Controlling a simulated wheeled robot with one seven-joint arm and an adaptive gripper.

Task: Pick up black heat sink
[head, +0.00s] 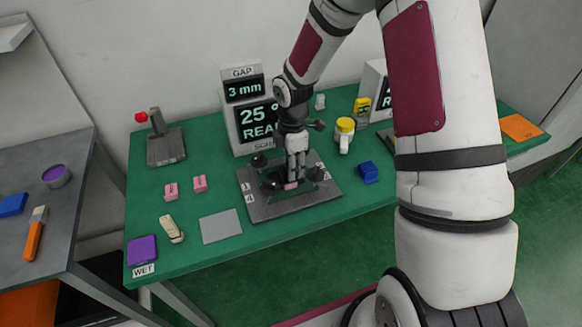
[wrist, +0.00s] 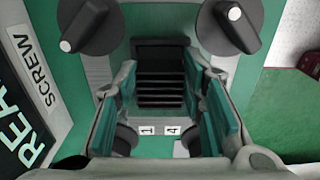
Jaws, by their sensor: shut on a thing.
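The black heat sink (wrist: 160,90), with ridged fins, shows in the wrist view between my two fingers. My gripper (wrist: 162,72) is shut on it, with a green-padded finger at each side. In the head view my gripper (head: 292,180) points down over the middle of the grey fixture plate (head: 262,211). The heat sink is mostly hidden by the fingers there, and I cannot tell whether it touches the board below. A small pink patch (head: 291,186) shows at the fingertips.
Black knobs (wrist: 90,26) (wrist: 230,26) stand close around the gripper. Display boxes (head: 257,122) stand behind. A blue block (head: 368,171) and yellow-topped item (head: 345,126) are to the right.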

